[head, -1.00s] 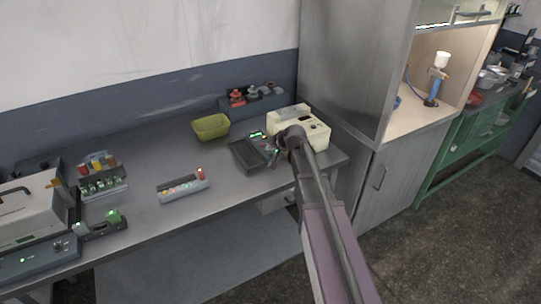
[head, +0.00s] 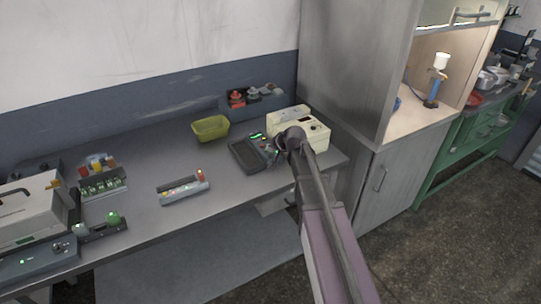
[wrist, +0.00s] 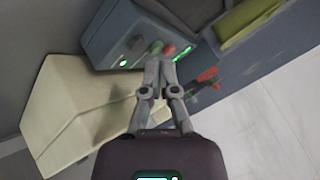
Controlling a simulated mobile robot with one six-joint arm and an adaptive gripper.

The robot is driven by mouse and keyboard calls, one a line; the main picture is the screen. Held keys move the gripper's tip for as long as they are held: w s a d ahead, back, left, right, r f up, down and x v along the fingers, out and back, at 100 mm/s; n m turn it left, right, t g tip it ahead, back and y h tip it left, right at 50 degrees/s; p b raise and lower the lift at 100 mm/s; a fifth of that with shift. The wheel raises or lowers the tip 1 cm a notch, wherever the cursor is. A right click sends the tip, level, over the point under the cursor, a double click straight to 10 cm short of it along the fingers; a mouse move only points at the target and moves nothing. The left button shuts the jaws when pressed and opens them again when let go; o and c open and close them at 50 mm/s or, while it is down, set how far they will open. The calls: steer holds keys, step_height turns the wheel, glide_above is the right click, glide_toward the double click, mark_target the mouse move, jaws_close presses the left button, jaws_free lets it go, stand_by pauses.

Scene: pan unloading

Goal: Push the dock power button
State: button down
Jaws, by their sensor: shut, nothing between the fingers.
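The dark grey dock (head: 246,158) lies on the bench, with green lights on its far part. In the wrist view the grey dock housing (wrist: 107,32) shows a green-lit spot, a green button (wrist: 156,47) and a red button (wrist: 169,49) side by side. My gripper (wrist: 161,62) is shut and empty, its fingertips just below these buttons in the picture. I cannot tell whether they touch. In the head view my gripper (head: 276,153) is small, at the dock's right side, and my arm hides part of that area.
A cream machine (head: 313,132) stands close on the right; it also fills the left of the wrist view (wrist: 65,110). A yellow-green bin (head: 210,128) and a rack with red knobs (head: 258,103) stand behind. A small rack (head: 183,190) is at the left, with bare bench around it.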

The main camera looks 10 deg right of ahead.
mark_target(271, 156)
steer(key=shift+f, duration=0.25)
steer(key=shift+f+b, duration=0.25)
steer(key=shift+b, duration=0.25)
steer(key=shift+f+b, duration=0.4)
steer(key=shift+b, duration=0.05)
stand_by(1.0)
steer(key=shift+r, duration=0.1)
steer(key=shift+r+p, duration=0.85)
steer(key=shift+p, duration=0.1)
step_height(271, 156, up, 6)
steer(key=p, duration=0.6)
steer(key=shift+s, duration=0.1)
stand_by(0.4)
